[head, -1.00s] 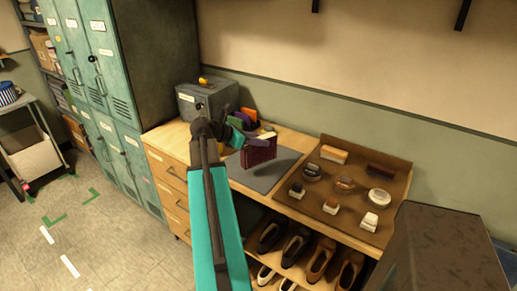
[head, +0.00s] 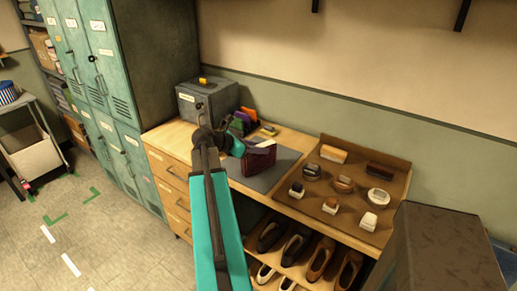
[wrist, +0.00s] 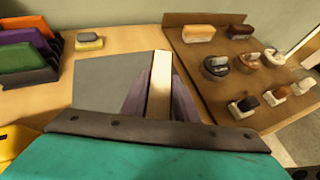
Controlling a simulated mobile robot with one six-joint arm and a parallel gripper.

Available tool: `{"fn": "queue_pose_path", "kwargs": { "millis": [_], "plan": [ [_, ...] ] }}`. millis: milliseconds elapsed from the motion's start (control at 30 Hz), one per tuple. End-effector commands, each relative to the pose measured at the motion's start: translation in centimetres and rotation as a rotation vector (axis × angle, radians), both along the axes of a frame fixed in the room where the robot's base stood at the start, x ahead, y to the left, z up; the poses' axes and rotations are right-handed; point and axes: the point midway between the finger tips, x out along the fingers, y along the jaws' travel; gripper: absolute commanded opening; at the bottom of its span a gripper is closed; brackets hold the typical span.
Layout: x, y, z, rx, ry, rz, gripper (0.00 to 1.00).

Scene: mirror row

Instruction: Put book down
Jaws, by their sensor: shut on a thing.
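A dark red book (head: 259,158) is held at the end of my arm, over the grey mat (head: 284,165) on the wooden counter. In the wrist view, my gripper (wrist: 160,103) has its two purple fingers on either side of the book (wrist: 160,78), whose pale page edge faces the camera. The gripper is shut on it. The grey mat (wrist: 108,75) shows beside and beyond the book. I cannot tell whether the book's lower edge touches the mat. My arm hides part of the counter in the head view.
Several coloured books stand in a rack (wrist: 28,55) to the left. A small sponge-like block (wrist: 89,41) lies near it. A brown board (head: 326,202) with brushes and tins is on the right. A grey box (head: 207,97) stands behind my arm. Shoes (head: 320,258) fill the shelf below.

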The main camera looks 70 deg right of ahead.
Motion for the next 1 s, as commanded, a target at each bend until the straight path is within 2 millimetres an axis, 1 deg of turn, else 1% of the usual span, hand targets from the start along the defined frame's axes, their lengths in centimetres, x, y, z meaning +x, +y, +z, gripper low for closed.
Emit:
{"fn": "queue_pose_path", "kwargs": {
  "millis": [67,100,167,200,667,867,1000],
  "plan": [
    [0.0,0.0,-0.1,-0.001,0.001,0.0,0.0],
    [0.0,0.0,-0.1,0.0,0.0,0.0,0.32],
    [0.0,0.0,-0.1,0.0,0.0,0.0,0.42],
    [0.0,0.0,-0.1,0.0,0.0,0.0,0.46],
    [0.1,0.1,0.2,0.0,0.0,0.001,0.46],
    [1.2,1.5,1.1,-0.002,-0.001,0.002,0.46],
    [2.3,3.0,2.1,-0.002,-0.002,0.003,0.46]
  ]
}}
